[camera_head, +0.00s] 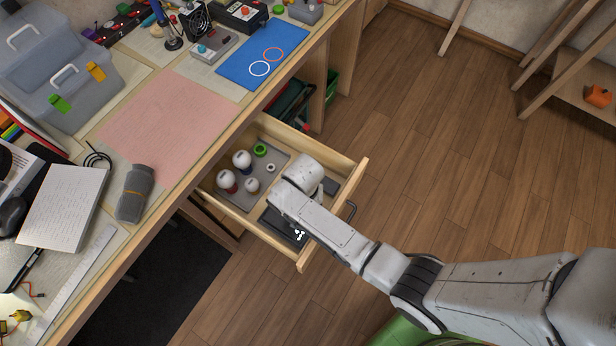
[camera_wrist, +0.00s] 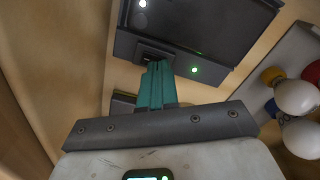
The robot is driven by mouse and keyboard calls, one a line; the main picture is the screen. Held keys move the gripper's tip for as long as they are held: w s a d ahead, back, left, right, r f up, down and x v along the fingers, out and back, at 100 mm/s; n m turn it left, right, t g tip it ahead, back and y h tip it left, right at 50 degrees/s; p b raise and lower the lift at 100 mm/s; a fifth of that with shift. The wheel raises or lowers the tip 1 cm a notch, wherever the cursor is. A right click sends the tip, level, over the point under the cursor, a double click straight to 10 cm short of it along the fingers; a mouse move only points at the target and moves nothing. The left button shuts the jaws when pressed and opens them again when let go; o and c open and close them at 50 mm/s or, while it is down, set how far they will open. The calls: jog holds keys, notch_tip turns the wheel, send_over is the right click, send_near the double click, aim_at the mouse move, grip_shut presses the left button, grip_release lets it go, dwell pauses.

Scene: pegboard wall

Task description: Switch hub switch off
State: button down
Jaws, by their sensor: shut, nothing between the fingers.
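The hub is a dark flat box (camera_wrist: 190,30) with a lit green light and a white light in the wrist view. In the head view the hub (camera_head: 280,226) lies in the open drawer, partly hidden under my arm. My gripper (camera_wrist: 155,66) has its teal fingers together with nothing between them. The fingertips are at the hub's near edge, by a small dark part that may be the switch. I cannot tell whether they touch it or which way the switch is set. In the head view my arm hides the fingers.
The wooden drawer (camera_head: 346,190) is pulled out from under the workbench. A grey tray (camera_head: 262,182) in it holds white-topped bulbs, a green ring and a small white ring. Drawer walls stand close around my gripper.

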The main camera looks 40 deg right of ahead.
jog(key=shift+f+b, duration=0.4)
jog(key=shift+f, duration=0.15)
jog(key=shift+r, duration=0.1)
notch_tip(320, 180, up, 7)
jog(key=p, duration=0.7)
dwell(0.4)
dwell(0.5)
